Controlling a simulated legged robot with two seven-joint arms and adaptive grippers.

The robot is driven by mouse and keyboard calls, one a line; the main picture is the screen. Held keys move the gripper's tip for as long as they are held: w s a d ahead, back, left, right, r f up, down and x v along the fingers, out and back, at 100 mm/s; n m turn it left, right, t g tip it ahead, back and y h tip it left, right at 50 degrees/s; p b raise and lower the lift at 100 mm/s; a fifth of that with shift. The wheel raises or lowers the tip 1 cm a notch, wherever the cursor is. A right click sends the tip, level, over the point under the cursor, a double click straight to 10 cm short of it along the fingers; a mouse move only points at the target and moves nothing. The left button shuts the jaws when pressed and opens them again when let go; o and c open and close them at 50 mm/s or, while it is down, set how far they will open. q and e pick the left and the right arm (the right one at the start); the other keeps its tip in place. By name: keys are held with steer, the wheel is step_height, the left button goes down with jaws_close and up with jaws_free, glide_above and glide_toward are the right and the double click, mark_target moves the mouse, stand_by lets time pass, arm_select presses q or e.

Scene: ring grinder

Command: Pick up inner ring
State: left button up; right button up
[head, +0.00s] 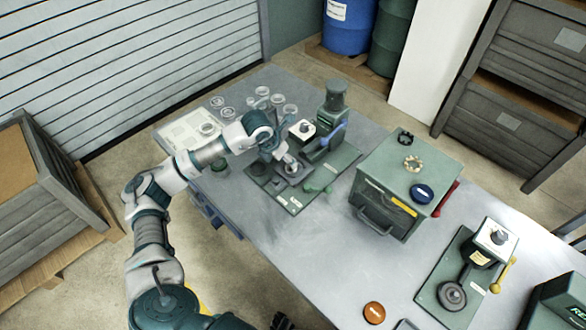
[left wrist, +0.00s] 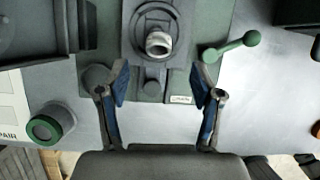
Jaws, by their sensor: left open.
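A small silver metal ring (left wrist: 158,43), probably the inner ring, sits upright on the round seat of a green machine (left wrist: 189,30) in the left wrist view. It also shows in the head view (head: 292,169), close beside my left gripper (head: 274,152). In the left wrist view my left gripper (left wrist: 160,93) is open and empty. Its blue-padded fingers are spread wide, and the ring lies ahead of their tips, between them in the picture. Whether they are at its height cannot be told. A dark shape at the head view's bottom edge may be my right gripper (head: 280,322); its jaws cannot be made out.
A green-handled lever (left wrist: 235,46) projects right of the ring. In the head view, several clear dishes (head: 262,91) stand behind, and a green box (head: 380,205) with rings on top stands right.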

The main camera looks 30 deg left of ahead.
mark_target(290, 172)
arm_select(q)
steer(key=shift+w+a+f, duration=0.2)
steer(key=shift+w+f, duration=0.1)
steer(key=shift+f, duration=0.4)
steer(key=x, duration=0.4)
steer(key=shift+w+f, duration=0.2)
steer(key=shift+f, duration=0.05)
steer(key=shift+w+d+f, duration=0.15)
steer(key=shift+d+f, duration=0.05)
steer(key=shift+d, duration=0.25)
steer(key=shift+c, duration=0.6)
steer(key=c, duration=0.8)
steer(key=shift+a, duration=0.2)
steer(key=c, duration=0.3)
steer(key=shift+a, duration=0.2)
jaws_close()
arm_select(e)
steer(key=shift+s+a+f, duration=0.1)
steer(key=shift+s+a, duration=0.15)
steer(key=shift+s, duration=0.15)
